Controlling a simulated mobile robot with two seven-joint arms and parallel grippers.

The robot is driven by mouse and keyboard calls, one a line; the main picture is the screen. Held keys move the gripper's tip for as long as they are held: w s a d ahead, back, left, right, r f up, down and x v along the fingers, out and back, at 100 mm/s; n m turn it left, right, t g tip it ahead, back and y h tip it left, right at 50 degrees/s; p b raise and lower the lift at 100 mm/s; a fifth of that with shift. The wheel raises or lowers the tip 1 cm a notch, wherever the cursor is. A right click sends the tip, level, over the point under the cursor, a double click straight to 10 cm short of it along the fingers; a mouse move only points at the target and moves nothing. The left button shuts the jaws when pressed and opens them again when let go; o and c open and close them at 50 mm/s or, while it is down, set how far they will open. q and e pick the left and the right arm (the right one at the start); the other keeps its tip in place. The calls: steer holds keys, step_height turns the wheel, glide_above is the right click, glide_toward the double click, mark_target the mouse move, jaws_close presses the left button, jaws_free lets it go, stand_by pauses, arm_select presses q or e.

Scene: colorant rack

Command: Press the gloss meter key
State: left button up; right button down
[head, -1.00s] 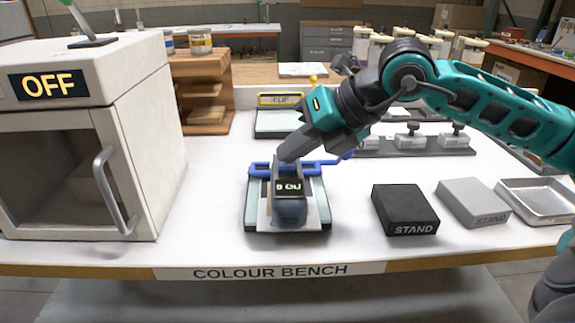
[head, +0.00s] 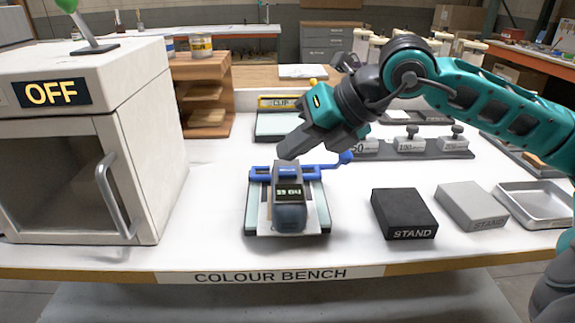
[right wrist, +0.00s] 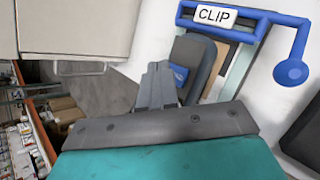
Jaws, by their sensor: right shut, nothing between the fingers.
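The gloss meter (head: 290,214) is a dark grey device with a lit display, lying on a card on a pale clipboard (head: 251,212) with a blue clip bar. In the right wrist view the gloss meter (right wrist: 207,60) shows a blue key (right wrist: 180,74) on its top. My right gripper (head: 285,156) is shut and empty, its tips just above the meter's far end and apparently clear of it. In the right wrist view its fingers (right wrist: 157,84) partly cover the key's surroundings. My left gripper is not in view.
A white cabinet (head: 140,150) marked OFF stands at left. A black stand (head: 403,208), a grey stand (head: 470,203) and a metal tray (head: 536,202) lie at right. Weights (head: 411,142) stand behind. The bench is clear between cabinet and clipboard.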

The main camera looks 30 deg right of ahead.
mark_target(294, 172)
step_height(294, 172, up, 5)
steer(key=p, duration=0.4)
stand_by(0.4)
steer(key=shift+s, duration=0.1)
stand_by(0.6)
